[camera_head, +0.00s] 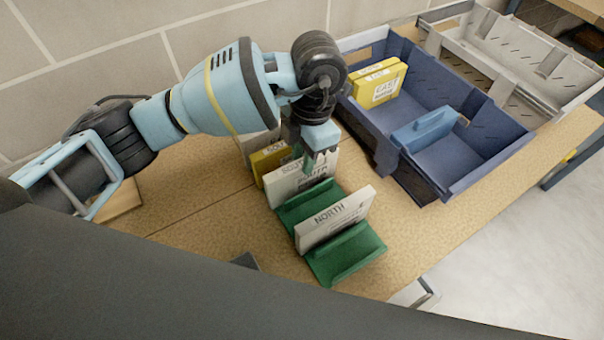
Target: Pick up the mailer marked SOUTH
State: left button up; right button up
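The white mailer marked SOUTH (287,187) stands upright in a green slotted rack (346,256). Its upper right part is hidden behind my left gripper (320,158), which points down at its top edge. I cannot tell whether the fingers touch the mailer or are open or shut. A white mailer marked NORTH (334,219) stands in the rack nearer to me. A yellow mailer (266,163), its marking only partly readable, stands just behind the SOUTH mailer. Another pale mailer shows partly behind it. My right gripper is not in view.
A blue divided bin (468,160) stands right of the rack. It holds yellow mailers (378,86) and a blue item (424,131). A grey tray (485,52) lies beyond it. A block wall runs behind.

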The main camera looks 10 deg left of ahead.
pick_arm(q)
jog(key=f, duration=0.5)
jog(key=shift+s+a, duration=0.15)
jog(key=shift+s, duration=0.15)
jog(key=shift+c, duration=0.2)
jog(key=c, duration=0.5)
grip_shut()
jog(key=shift+r, duration=0.1)
notch_tip(320, 180, up, 10)
jog(key=shift+r, duration=0.1)
